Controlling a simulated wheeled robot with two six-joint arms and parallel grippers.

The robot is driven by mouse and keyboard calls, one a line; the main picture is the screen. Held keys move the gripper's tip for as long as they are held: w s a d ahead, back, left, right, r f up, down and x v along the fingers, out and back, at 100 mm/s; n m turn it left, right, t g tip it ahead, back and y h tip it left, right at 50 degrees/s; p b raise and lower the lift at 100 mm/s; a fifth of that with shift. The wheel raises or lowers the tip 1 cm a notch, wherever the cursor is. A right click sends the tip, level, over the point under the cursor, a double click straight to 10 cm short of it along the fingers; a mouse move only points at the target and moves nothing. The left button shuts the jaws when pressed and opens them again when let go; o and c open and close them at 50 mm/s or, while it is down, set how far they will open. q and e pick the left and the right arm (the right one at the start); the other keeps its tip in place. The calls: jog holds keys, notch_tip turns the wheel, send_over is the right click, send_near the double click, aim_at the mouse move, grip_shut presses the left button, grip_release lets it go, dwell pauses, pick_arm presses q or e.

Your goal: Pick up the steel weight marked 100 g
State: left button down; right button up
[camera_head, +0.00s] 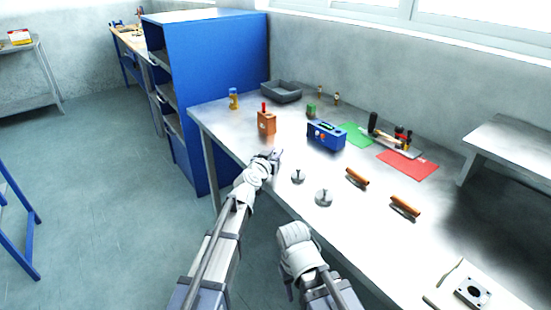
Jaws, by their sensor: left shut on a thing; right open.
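My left gripper (274,155) is over the left edge of the steel bench, shut on a small grey thing that looks like a steel weight. The fingers mostly hide it, and no marking can be read. Two other steel weights with knobs stand on the bench to its right: a smaller one (298,177) and a larger one (324,198). Their markings are too small to read. My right gripper (290,262) is open, low at the front edge of the bench, and its fingers are hardly visible.
A wooden block with a red-topped item (266,122) and a blue box (326,135) stand behind the weights. A grey tray (281,92) and green (354,133) and red mats (408,165) are farther back.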

pick_arm(q)
jog(key=shift+r, duration=0.1)
notch_tip(320, 180, up, 10)
jog(key=p, duration=1)
